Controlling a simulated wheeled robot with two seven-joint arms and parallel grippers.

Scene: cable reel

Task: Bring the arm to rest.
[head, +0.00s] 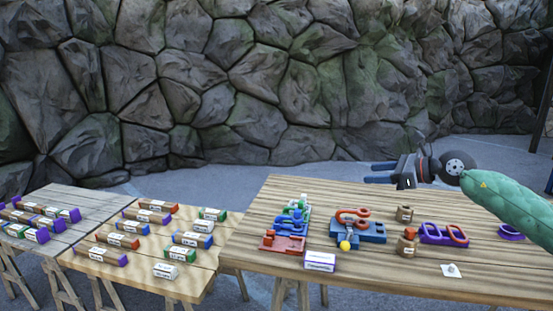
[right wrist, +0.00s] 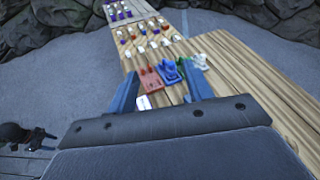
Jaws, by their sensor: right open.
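My right gripper (head: 370,173) is held in the air above the back edge of the big wooden table, its fingers pointing left. In the right wrist view its two fingers (right wrist: 162,74) stand wide apart with nothing held between them. The tabletop and its parts show beyond them, at a distance. My right arm comes in from the right edge of the head view. My left gripper is outside the head view. A dark shape at the lower left of the right wrist view looks like my left gripper (right wrist: 40,138); its jaws are too small to judge.
The big table (head: 260,210) bears a red block (head: 282,243), a blue fixture (head: 372,233) with an orange piece, a yellow ball (head: 345,245), a purple holder (head: 430,234) and a white box (head: 320,261). Smaller tables with labelled blocks stand left. A rock wall rises behind.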

